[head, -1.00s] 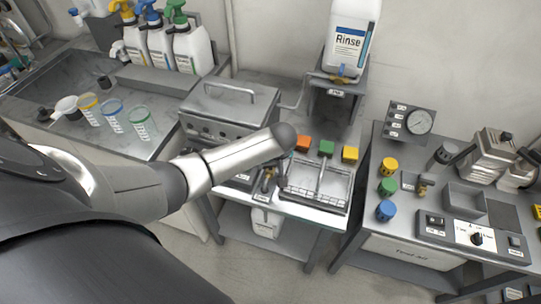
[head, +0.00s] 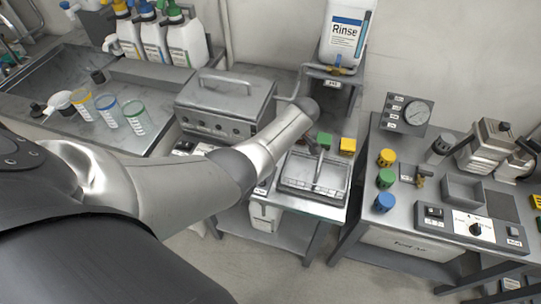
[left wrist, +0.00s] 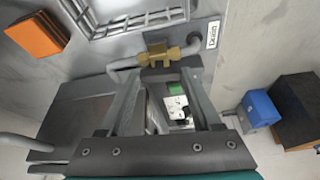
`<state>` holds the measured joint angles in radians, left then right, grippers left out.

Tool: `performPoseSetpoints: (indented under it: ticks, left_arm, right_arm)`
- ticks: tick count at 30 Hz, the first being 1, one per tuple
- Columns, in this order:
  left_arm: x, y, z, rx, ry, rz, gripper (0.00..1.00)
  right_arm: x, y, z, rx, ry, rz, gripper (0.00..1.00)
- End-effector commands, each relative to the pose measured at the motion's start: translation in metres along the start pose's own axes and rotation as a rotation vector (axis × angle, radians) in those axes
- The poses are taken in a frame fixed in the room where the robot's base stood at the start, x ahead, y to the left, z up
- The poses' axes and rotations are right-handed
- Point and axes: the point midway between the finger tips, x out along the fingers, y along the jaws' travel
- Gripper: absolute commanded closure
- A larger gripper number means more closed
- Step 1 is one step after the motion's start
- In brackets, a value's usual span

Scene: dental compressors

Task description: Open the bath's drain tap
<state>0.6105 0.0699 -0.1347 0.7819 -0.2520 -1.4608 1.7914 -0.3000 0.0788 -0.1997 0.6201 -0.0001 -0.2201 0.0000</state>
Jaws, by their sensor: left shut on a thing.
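The drain tap (left wrist: 168,55) is a brass fitting on a grey pipe in the left wrist view, beside a white "Drain" label (left wrist: 212,34). My left gripper (left wrist: 171,72) reaches up to it, with its fingertips closed at the tap's near side. The part between the tips is mostly hidden by the fingers. My right gripper is in neither view.
An orange block (left wrist: 36,36) shows in the wrist view. A Rinse jug (head: 345,35) stands behind. A white canister (head: 265,216) is below.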

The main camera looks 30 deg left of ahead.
Motion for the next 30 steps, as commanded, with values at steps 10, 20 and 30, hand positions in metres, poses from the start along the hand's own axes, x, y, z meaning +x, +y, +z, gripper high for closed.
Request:
performPoseSetpoints:
  ticks: [10,20,30]
  left_arm:
    - [0.0016,0.0002,-0.0013,-0.111,0.004,-0.049,0.91]
    - [0.0009,0.0005,-0.0026,-0.127,0.005,-0.055,0.91]
    - [0.0007,0.0008,-0.0023,-0.126,0.004,-0.054,0.16]
  right_arm:
    - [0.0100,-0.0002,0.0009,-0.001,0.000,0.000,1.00]
    - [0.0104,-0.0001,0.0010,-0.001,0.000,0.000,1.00]
    - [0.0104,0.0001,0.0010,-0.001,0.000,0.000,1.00]
